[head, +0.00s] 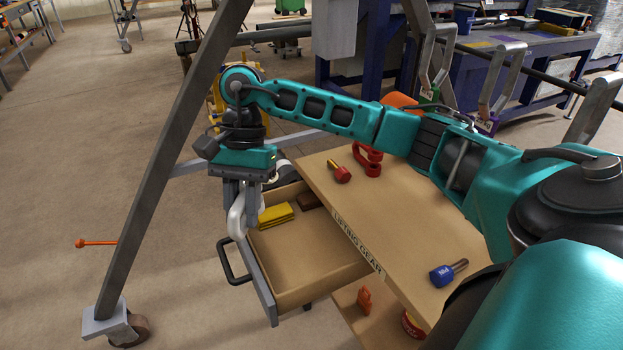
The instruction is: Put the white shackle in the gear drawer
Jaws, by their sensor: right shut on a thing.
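My right gripper (244,205) hangs pointing down over the left front side of the open drawer (310,255). It is shut on the white shackle (237,217), which is partly hidden by the fingers. The shackle appears near the drawer's front panel; I cannot tell its exact height above the drawer floor. The drawer is pulled out from under a wooden top marked "LIFTING GEAR" and has a dark handle (231,262). A yellow folded item (276,215) and a brown item (309,200) lie in the drawer. My left gripper is not in view.
On the wooden top (395,225) are a red shackle (367,160), a red-and-yellow piece (339,171) and a blue piece (448,272). A slanted grey stand leg (165,175) rises left of the drawer. The drawer's middle is clear.

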